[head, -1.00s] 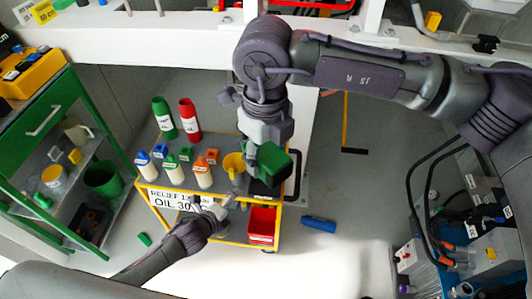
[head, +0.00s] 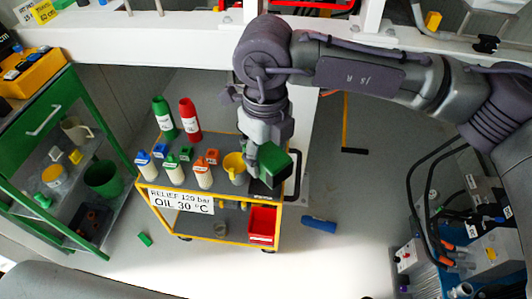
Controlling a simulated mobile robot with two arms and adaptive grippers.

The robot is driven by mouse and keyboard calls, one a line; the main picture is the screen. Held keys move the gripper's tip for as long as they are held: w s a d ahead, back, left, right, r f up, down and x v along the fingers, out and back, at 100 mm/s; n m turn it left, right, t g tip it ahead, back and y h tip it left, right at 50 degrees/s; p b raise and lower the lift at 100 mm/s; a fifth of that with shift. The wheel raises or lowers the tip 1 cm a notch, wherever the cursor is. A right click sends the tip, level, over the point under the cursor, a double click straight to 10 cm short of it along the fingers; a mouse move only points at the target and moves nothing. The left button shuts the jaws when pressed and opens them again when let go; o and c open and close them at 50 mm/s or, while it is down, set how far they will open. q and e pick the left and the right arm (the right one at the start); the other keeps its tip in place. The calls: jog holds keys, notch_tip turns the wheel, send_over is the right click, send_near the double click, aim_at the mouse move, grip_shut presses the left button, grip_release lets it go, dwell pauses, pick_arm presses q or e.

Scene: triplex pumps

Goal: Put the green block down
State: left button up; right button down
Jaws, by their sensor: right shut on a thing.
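The green block (head: 275,166) is at the right end of the yellow-framed cart's top shelf (head: 222,178). My right gripper (head: 255,158) reaches down from above and is shut on the block. The block looks tilted, above a dark patch at the cart's right end; whether it touches the shelf I cannot tell. My left gripper is not in the head view.
A yellow cup (head: 234,167) stands just left of the block. A green bottle (head: 163,117), a red bottle (head: 190,118) and several small-capped bottles stand on the cart. A red bin (head: 262,225) sits on its lower shelf. A blue object (head: 319,224) lies on the floor.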

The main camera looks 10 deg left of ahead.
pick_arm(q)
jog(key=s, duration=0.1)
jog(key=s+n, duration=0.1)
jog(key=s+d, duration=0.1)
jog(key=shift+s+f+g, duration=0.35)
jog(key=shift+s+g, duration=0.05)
pick_arm(e)
jog(key=s+d+f+n, duration=0.2)
jog(key=d+f+n, duration=0.2)
jog(key=d+n, duration=0.8)
jog(key=s+d+f+n, duration=0.1)
jog(key=d+f+n, duration=0.3)
jog(key=d+n, duration=0.9)
jog(key=shift+s+d+f+n, duration=0.2)
jog(key=shift+s+n, duration=0.1)
jog(key=shift+s, duration=0.1)
